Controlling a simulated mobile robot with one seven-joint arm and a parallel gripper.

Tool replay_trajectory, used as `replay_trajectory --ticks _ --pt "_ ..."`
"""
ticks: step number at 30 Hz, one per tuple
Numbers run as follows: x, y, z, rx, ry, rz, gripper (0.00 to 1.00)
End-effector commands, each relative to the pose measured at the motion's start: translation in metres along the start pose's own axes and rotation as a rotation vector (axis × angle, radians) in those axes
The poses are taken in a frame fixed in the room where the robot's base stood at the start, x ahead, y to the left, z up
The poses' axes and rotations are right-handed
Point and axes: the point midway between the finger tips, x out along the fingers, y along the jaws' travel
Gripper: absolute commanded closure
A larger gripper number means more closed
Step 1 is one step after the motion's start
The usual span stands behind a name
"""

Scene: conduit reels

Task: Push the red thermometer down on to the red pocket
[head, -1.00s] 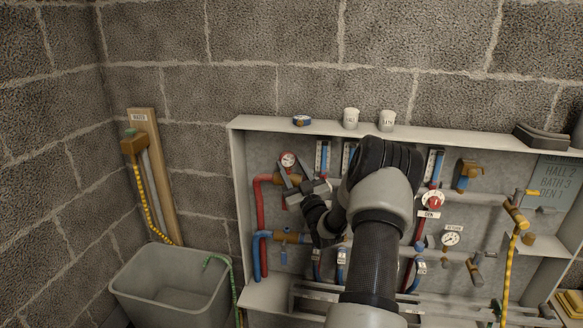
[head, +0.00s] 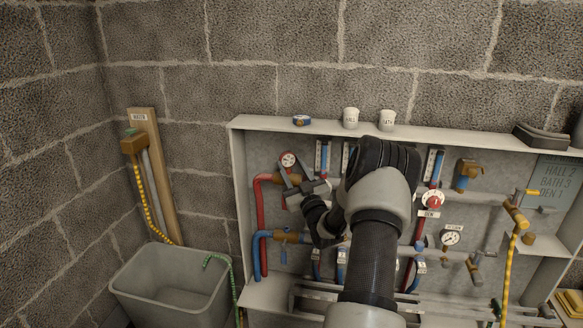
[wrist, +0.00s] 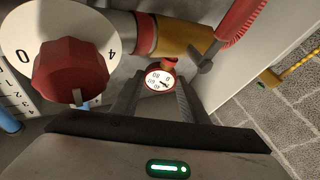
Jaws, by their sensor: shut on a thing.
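The red thermometer (head: 288,159) has a round white dial with a red rim. It stands at the upper left of the grey cabinet, above a brass fitting (head: 287,179). My gripper (head: 285,177) reaches it from the lower right, and its fingers are shut on it. In the wrist view the dial (wrist: 160,81) faces me between the two fingertips. A short red piece (wrist: 168,62) shows right behind the dial, by the brass pipe; it looks like the red pocket. I cannot tell how deep the thermometer sits in it.
In the wrist view a red knob (wrist: 71,70) on a white numbered dial is close on the left. A red pipe (head: 261,205) runs down the cabinet's left side. Two white cups (head: 350,118) stand on the cabinet top. My forearm hides the cabinet's middle.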

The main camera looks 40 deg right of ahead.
Motion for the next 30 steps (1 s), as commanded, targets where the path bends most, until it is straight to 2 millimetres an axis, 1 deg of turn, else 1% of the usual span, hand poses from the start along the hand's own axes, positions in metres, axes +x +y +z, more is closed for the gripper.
replay_trajectory --ticks 1,11,12,15,25,28,30 --pt "-0.001 -0.001 0.003 0.003 -0.005 -0.001 0.85" --pt "-0.002 -0.001 0.004 0.003 -0.008 -0.001 0.85" --pt "-0.002 -0.001 0.004 0.004 -0.009 -0.001 0.53" --pt "-0.002 -0.001 0.004 0.004 -0.009 -0.001 0.38" --pt "-0.005 -0.001 0.005 0.005 -0.010 -0.001 0.38" --pt "-0.014 -0.001 0.004 0.004 -0.010 -0.001 0.38" --pt "-0.025 0.000 0.003 0.003 -0.010 0.000 0.38"
